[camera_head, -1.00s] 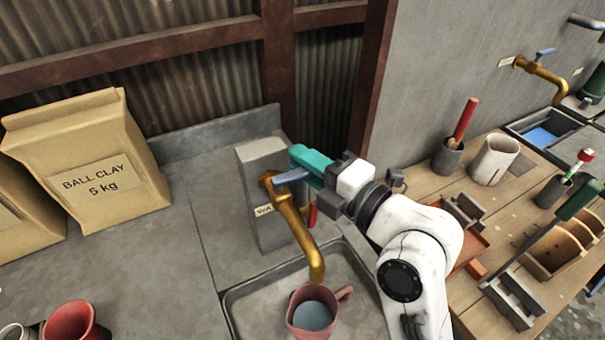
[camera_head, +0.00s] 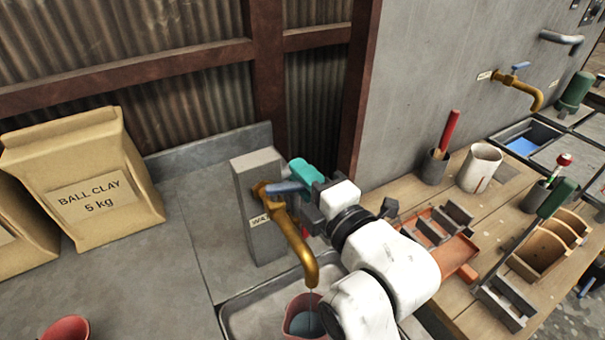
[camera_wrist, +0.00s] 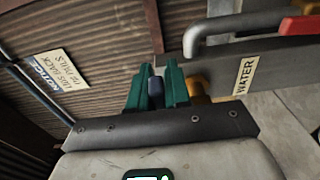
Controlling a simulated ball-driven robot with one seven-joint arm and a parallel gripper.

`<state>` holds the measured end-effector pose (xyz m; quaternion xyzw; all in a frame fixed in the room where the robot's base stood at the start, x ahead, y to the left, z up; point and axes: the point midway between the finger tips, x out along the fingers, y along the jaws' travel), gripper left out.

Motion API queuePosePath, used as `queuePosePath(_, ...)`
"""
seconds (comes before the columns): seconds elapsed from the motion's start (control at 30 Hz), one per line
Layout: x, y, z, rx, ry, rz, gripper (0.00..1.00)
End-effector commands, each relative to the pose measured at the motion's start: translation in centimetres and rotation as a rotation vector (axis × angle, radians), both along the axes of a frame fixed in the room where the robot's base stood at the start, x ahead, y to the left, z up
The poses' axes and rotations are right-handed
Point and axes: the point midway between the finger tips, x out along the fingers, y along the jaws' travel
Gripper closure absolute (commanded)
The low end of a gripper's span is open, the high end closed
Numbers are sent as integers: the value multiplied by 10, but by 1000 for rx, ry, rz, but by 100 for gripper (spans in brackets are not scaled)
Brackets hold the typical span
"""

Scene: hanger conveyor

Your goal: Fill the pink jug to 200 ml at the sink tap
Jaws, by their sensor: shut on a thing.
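The brass sink tap (camera_head: 295,240) comes out of a grey post, its spout over the pink jug. Its blue lever (camera_head: 285,187) points right, toward my gripper (camera_head: 302,172). In the wrist view my gripper's green fingers (camera_wrist: 157,88) are shut on the blue lever (camera_wrist: 155,90). The pink jug (camera_head: 292,303) stands in the sink (camera_head: 245,318) under the spout, with blue-grey water inside. A thin thread of water seems to run from the spout into it. My arm hides the jug's right side, and the picture edge cuts its bottom. I cannot read any level mark.
A label reading WATER (camera_wrist: 245,75) is on the post. A red-ended grey bar (camera_wrist: 300,25) is close by in the wrist view. Clay bags (camera_head: 95,195) stand left; a red cup (camera_head: 66,330) is at the lower left. The wooden bench (camera_head: 412,190) at right holds tools.

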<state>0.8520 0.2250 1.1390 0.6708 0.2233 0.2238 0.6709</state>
Motion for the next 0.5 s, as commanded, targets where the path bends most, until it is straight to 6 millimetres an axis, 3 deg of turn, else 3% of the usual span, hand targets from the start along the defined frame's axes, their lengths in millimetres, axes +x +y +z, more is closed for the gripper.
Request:
queuePosePath(0.2, 0, 0, -3, -2, 6, 0, 100)
queuePosePath(0.23, 0, 0, -3, -2, 6, 0, 81)
queuePosePath(0.43, 0, 0, -2, -1, 3, 1, 62)
queuePosePath(0.5, 0, 0, -1, -1, 3, 1, 62)
